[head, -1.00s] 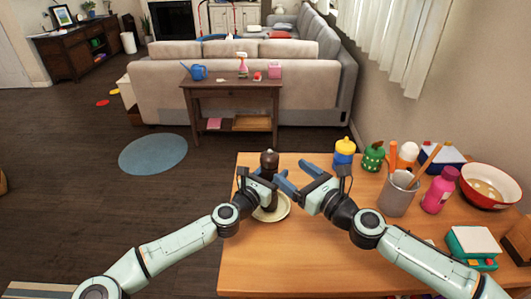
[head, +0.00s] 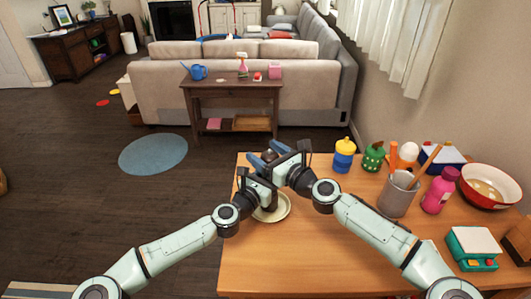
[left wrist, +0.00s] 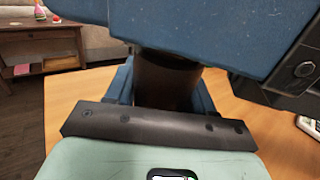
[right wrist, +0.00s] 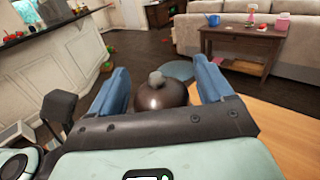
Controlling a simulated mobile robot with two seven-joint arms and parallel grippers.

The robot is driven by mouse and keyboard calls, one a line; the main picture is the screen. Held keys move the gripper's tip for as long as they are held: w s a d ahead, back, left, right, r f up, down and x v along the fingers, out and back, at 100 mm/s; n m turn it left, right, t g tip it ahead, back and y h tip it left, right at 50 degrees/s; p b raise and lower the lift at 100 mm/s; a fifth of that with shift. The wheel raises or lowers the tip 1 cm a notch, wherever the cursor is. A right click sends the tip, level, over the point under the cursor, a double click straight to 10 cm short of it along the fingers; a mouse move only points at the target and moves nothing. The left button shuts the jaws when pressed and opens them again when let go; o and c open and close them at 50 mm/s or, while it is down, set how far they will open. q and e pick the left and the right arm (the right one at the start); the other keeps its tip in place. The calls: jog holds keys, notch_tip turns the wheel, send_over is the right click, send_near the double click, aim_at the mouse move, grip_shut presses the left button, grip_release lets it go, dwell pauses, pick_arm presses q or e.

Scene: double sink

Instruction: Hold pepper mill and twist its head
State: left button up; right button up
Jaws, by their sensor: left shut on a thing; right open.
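The pepper mill is dark brown with a rounded head (right wrist: 160,98) topped by a small grey knob, seen in the right wrist view. Its body (left wrist: 163,84) shows between the blue fingers in the left wrist view. In the head view my grippers mostly hide it. My left gripper (head: 262,187) is shut on the mill's body, above a cream plate (head: 285,211). My right gripper (head: 268,154) is open, higher up, with a finger on either side of the mill's head. Whether those fingers touch the head I cannot tell. The mill appears upright.
A small scale-like device (head: 473,248) sits near the right. The table's front middle is clear.

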jog(key=shift+w+a, duration=0.1)
jog(key=shift+w, duration=0.05)
jog(key=c, duration=1)
jog(key=shift+m+t+h, duration=0.4)
jog(key=shift+h, duration=0.1)
jog(key=m+t+h, duration=0.2)
jog(key=h, duration=0.1)
jog(key=shift+w+m, duration=0.1)
jog(key=shift+m, duration=0.2)
jog(key=shift+w+d+m+t+h, duration=0.15)
jog(key=shift+m+t+h, duration=0.15)
jog(key=shift+m+h, duration=0.65)
jog(key=shift+s+d+m+t+h, duration=0.1)
jog(key=shift+d+m+t+h, duration=0.25)
jog(key=shift+h, duration=0.95)
jog(key=shift+w+m+t+h, duration=0.1)
jog(key=shift+m+t+h, duration=0.15)
jog(key=shift+m+h, duration=0.75)
jog(key=shift+h, duration=0.25)
